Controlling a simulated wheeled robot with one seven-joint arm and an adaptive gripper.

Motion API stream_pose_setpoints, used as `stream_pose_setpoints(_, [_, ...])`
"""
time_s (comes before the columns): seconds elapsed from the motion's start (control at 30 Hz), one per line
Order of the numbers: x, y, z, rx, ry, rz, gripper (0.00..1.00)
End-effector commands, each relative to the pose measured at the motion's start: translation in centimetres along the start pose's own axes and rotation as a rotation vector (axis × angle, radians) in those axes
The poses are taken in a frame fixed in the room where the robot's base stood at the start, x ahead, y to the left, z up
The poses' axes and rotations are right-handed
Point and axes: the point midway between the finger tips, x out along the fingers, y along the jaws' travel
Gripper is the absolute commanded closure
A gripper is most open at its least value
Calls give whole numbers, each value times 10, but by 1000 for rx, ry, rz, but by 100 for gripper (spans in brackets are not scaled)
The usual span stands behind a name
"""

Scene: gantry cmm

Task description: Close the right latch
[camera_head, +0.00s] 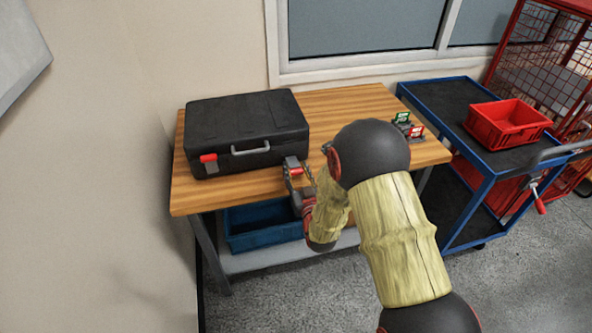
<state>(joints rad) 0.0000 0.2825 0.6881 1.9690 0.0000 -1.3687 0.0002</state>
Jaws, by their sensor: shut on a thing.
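A black case (245,122) lies with its lid down on the wooden table, its grey handle (250,148) facing front. The left latch (209,160) shows its red part high against the case front, with grey below. The right latch (292,162) shows a grey plate on top and a red part lower down, tilted out from the case front. My gripper (299,179) is at the right latch, its fingers shut around the red part. The fingers partly hide the latch, so the exact contact is hard to see.
The wooden table (345,103) is clear behind the case's right side. Small green and red items (408,125) stand at its right end. A blue bin (262,226) sits on the shelf below. A blue cart (440,100) with a red bin (508,122) stands at right.

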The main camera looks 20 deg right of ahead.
Motion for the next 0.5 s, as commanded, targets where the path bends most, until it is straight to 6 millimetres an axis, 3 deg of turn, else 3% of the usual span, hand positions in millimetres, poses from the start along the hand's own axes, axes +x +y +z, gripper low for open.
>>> stream_pose_setpoints(0.5, [2,0,-17,-1,-116,0,100])
